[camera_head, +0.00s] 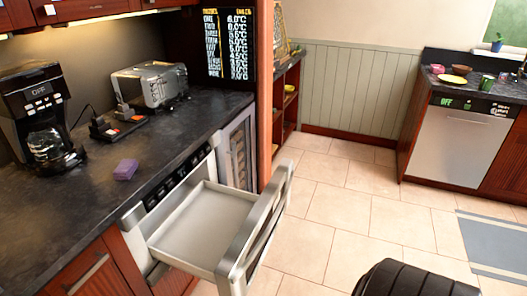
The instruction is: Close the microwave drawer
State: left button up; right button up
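The microwave drawer (205,222) is pulled out from the counter front at the lower middle of the head view. Its tray is light grey and looks empty. Its steel front panel with a bar handle (268,226) stands well away from the cabinet. The black control strip (180,178) of the microwave shows above the drawer, under the counter edge. Neither of my grippers is in view.
A dark counter (75,215) on the left holds a coffee maker (38,118), a toaster (150,85) and a purple sponge (125,169). Tiled floor (330,215) is open right of the drawer. A black rounded object (415,280) is at the bottom edge. A dishwasher (460,145) stands far right.

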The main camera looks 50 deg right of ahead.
aim_at(220, 236)
jog(key=i+l+z, duration=0.15)
jog(key=i+z, duration=0.15)
jog(key=z, duration=0.15)
jog(key=i+z, duration=0.4)
jog(key=z, duration=1)
jog(key=k+l, duration=0.05)
jog(key=l, duration=0.05)
